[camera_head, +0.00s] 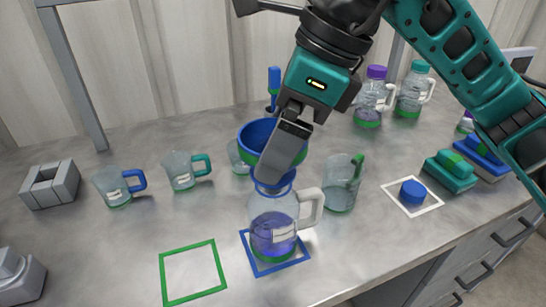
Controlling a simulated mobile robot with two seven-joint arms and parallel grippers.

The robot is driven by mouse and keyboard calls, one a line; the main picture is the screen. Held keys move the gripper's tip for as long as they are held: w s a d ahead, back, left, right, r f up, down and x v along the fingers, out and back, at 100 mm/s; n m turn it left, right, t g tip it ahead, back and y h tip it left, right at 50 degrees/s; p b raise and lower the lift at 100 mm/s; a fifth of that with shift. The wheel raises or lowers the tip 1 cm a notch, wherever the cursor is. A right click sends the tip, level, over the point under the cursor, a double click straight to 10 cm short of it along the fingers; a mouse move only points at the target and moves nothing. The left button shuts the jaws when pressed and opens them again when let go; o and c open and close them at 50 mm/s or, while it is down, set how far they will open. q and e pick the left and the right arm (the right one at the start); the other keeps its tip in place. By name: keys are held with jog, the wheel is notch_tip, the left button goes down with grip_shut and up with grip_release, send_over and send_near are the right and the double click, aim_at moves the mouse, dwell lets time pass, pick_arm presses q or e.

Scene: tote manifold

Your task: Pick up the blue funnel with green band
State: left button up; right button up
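The blue funnel with a green band (250,144) is at the middle of the head view, tilted, with its wide mouth facing up. It appears over the neck of a clear jug (262,222) with a white handle and purple liquid. My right gripper (284,165) comes down from the upper right, and its dark grey finger covers the funnel's right side. The second finger is hidden, so I cannot tell whether the gripper grasps the funnel. Whether the funnel's spout sits in the jug is also hidden. My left gripper is not in view.
The jug stands in a blue square outline (261,272). A green-handled jug (339,190) is close on the right. Clear mugs (114,188) and a grey block (50,185) stand left. A blue cap (412,191) lies right. The green square outline (165,282) is empty.

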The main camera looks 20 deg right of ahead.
jog(key=x, duration=0.4)
jog(key=shift+w+f, duration=0.15)
jog(key=shift+f, duration=0.1)
jog(key=shift+c, duration=0.2)
jog(key=c, duration=0.7)
jog(key=shift+r, duration=0.15)
